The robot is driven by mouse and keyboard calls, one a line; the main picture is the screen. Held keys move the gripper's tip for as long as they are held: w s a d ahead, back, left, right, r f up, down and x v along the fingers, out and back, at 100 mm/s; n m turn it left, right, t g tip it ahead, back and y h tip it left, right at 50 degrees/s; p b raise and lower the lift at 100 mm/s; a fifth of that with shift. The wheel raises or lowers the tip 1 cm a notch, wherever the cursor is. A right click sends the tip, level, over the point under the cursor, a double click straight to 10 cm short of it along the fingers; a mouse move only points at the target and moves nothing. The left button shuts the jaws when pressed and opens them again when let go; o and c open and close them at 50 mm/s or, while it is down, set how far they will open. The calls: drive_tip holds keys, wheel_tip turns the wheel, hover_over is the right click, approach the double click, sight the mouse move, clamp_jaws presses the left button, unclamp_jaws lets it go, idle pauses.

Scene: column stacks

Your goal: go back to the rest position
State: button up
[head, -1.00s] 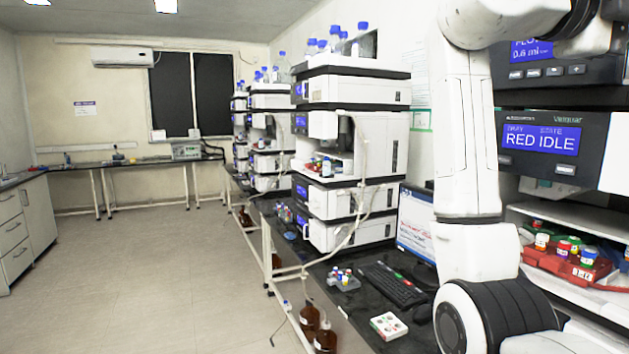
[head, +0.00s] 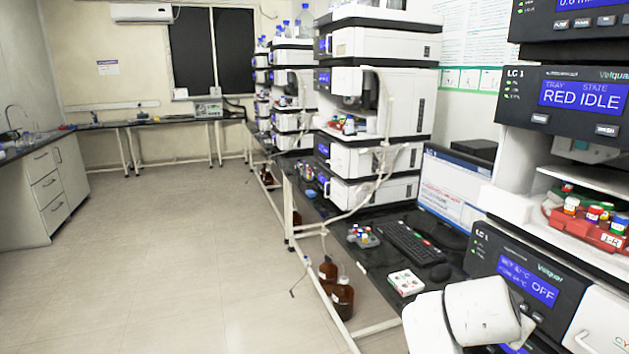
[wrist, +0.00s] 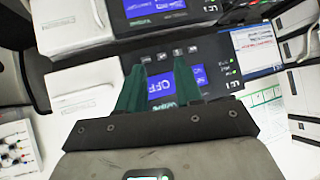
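My gripper (wrist: 161,72) shows in the wrist view with its two dark green fingers apart and nothing between them. Its fingers point toward the dark front of an instrument with a blue display (wrist: 175,82) that reads OFF, upside down in that view. In the head view the white links of my arm are low at the bottom right, in front of the near column stack. My gripper itself does not show in the head view.
The near stack has a RED IDLE display (head: 583,96) and a red vial tray (head: 590,228). The bench holds a monitor (head: 450,195), a keyboard (head: 412,243), a small vial rack (head: 363,236) and a white box (head: 405,282). The floor (head: 170,270) at left is clear.

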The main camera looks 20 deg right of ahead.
drive_tip(key=s+a+f+n+g+y, duration=0.1)
drive_tip(key=s+a+f+n+y, duration=0.2)
drive_tip(key=s+a+f+n, duration=0.2)
drive_tip(key=s+a+f+n+g+y, duration=0.1)
drive_tip(key=s+a+f+n+y, duration=0.2)
drive_tip(key=s+f, duration=0.9)
drive_tip(key=s+a+f+n+g+y, duration=0.1)
drive_tip(key=s+a+f+n+y, duration=0.2)
drive_tip(key=s+a+f+n, duration=0.3)
drive_tip(key=s+a+f, duration=0.2)
drive_tip(key=a, duration=0.1)
drive_tip(key=shift+s+f+n, duration=0.3)
drive_tip(key=shift+s+f, duration=0.05)
drive_tip(key=shift+s, duration=0.1)
